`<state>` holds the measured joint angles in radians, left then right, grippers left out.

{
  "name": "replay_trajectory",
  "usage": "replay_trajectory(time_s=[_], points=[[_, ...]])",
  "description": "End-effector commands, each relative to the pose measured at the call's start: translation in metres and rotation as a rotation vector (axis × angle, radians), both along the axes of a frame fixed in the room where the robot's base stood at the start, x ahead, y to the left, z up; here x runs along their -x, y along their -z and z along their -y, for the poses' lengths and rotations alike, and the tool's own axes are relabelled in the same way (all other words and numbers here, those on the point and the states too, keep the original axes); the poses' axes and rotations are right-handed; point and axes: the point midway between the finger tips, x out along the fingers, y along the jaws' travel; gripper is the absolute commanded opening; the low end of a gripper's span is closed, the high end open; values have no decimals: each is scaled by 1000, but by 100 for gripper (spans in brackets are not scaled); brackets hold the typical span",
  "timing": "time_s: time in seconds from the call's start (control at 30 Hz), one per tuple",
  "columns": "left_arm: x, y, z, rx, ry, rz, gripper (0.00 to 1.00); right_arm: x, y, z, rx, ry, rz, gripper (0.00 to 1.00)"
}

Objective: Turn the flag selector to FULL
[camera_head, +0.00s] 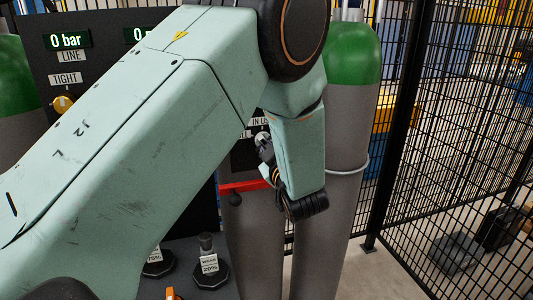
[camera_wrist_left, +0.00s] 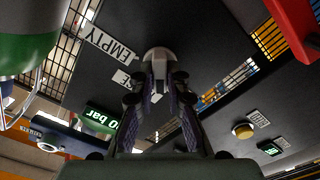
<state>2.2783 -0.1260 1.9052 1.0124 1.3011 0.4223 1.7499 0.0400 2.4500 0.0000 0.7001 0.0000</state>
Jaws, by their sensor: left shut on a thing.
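The flag selector's pale grey knob (camera_wrist_left: 158,54) shows in the left wrist view between my fingertips, in front of a dark panel. An EMPTY label (camera_wrist_left: 108,42) is left of it, with another label partly hidden below. My left gripper (camera_wrist_left: 160,82) is shut on the knob. In the head view my left gripper (camera_head: 268,160) is at the panel, just below the IN USE label (camera_head: 261,121). Another label left of that is mostly covered, and my arm hides much of the panel. Which label the selector points to cannot be told. My right gripper is not in view.
A red bar (camera_head: 245,186) runs close below the left gripper. Black weighted pieces (camera_head: 209,275) sit low in front. A black mesh fence (camera_head: 460,150) closes the right side.

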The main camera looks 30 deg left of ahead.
Motion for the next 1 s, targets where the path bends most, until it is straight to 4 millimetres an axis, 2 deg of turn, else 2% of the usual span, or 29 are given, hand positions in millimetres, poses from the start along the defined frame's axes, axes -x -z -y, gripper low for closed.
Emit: replay_trajectory(time_s=[0.03,0.43,1.0], points=[[2,9,0,34,0,21,0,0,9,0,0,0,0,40],[1,8,0,224,1,245,0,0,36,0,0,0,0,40],[0,5,1,306,3,341,0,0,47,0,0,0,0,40]])
